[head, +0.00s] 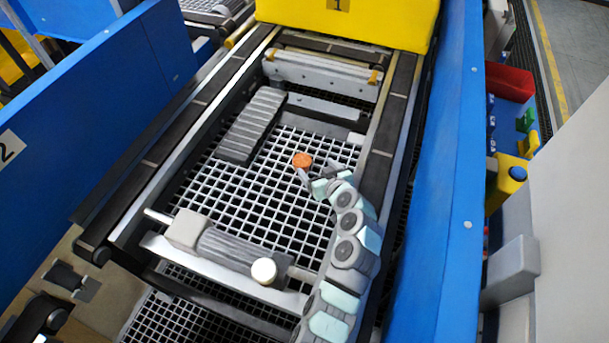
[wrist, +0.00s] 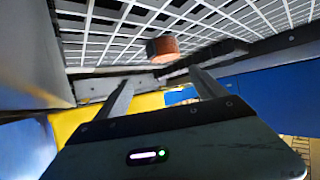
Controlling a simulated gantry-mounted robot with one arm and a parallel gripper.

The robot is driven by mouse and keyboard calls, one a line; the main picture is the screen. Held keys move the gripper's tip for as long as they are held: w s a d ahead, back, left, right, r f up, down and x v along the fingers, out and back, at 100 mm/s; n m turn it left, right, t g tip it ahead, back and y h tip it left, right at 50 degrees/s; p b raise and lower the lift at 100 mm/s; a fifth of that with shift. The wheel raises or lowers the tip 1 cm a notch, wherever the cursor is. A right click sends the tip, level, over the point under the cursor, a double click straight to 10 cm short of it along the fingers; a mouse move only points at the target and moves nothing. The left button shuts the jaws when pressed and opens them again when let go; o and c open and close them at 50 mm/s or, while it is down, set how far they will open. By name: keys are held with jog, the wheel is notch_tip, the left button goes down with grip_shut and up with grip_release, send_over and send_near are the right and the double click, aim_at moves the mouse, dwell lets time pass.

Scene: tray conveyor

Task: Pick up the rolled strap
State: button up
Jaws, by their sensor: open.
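The rolled strap is a small orange-brown roll (head: 302,160) lying on the white grid in the middle of the conveyor frame. In the wrist view it shows as a short round roll (wrist: 163,50) against the grid, just beyond the fingertips. My gripper (head: 317,169) is open and empty, low over the grid just right of the strap. In the wrist view its two fingers (wrist: 160,80) are spread, with the strap lined up roughly with the gap between them. I cannot tell whether a finger touches it.
A grey ribbed slab (head: 252,124) lies left of the strap. A metal crossbar (head: 320,72) and a yellow box (head: 350,22) stand behind. A grey roller unit (head: 225,248) with a white knob is in front. Dark rails and blue side walls (head: 450,170) flank the grid. Grid around the strap is clear.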

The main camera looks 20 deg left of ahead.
aim_at(304, 163)
jog(key=shift+a+f, duration=0.3)
jog(key=shift+a, duration=0.15)
jog(key=b+x, duration=0.1)
jog(key=x, duration=0.3)
jog(key=shift+w+a+f, duration=0.2)
jog(key=shift+a, duration=0.1)
jog(key=shift+w+a+f+b, duration=0.15)
jog(key=shift+a+f+b, duration=0.3)
jog(key=shift+f, duration=0.2)
jog(key=x, duration=0.1)
jog(key=b+x, duration=0.1)
jog(key=x, duration=0.1)
jog(key=shift+d+f, duration=0.1)
jog(key=shift+f, duration=0.2)
jog(key=shift+a+f+b, duration=0.2)
jog(key=shift+b, duration=0.2)
jog(key=shift+w+a, duration=0.2)
jog(key=shift+w, duration=0.1)
jog(key=shift+s, duration=0.1)
jog(key=c, duration=1.5)
